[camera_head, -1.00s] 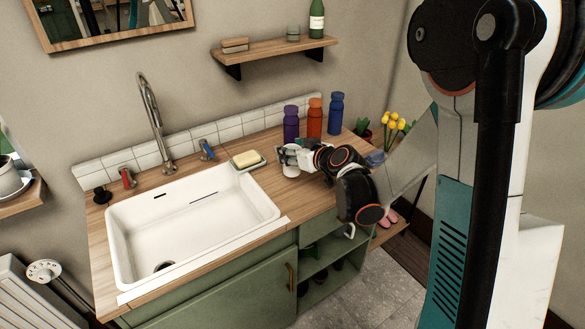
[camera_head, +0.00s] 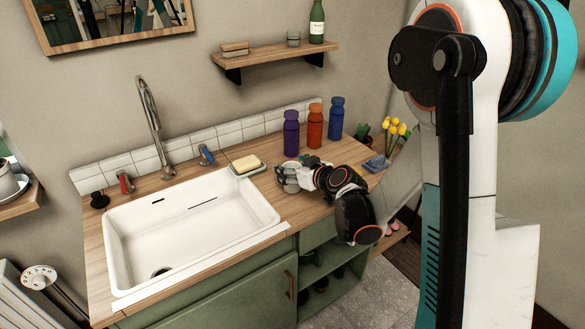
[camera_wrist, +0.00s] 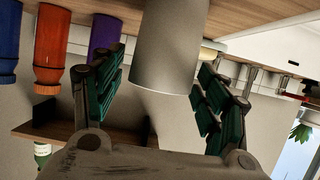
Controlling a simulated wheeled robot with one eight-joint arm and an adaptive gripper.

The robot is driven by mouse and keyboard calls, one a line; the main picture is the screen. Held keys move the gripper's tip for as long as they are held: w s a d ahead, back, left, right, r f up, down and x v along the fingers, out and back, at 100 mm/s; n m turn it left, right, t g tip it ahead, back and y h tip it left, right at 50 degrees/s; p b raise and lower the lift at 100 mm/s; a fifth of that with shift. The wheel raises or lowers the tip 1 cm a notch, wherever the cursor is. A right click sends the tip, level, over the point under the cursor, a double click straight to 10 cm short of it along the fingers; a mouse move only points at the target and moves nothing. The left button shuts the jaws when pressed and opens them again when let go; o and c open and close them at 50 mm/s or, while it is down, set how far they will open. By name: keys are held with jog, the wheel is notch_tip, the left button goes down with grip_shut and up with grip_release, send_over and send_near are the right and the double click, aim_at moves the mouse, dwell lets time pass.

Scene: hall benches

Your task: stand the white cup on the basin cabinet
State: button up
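The white cup (camera_head: 291,187) is at the right part of the basin cabinet's wooden top (camera_head: 318,204), right of the basin. It looks upright and seems to rest on the wood, though my gripper partly hides it. My gripper (camera_head: 288,177) reaches in from the right and is around the cup. In the wrist view, which is upside down, the cup (camera_wrist: 168,50) shows between the green-padded fingers (camera_wrist: 160,85). A gap shows between the cup and the left finger; the right finger looks very close to it. The fingers look open.
Purple (camera_head: 291,134), orange (camera_head: 315,126) and blue (camera_head: 336,119) bottles stand behind the cup. A soap dish (camera_head: 248,167) lies between basin (camera_head: 190,228) and cup. A blue cloth-like thing (camera_head: 376,163) lies to the right. A shelf (camera_head: 275,50) hangs above.

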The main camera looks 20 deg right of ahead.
jog(key=shift+r, duration=0.1)
jog(key=p+v, duration=0.4)
jog(key=v, duration=0.8)
jog(key=shift+r, duration=0.1)
jog(key=shift+c, duration=0.3)
dwell(0.7)
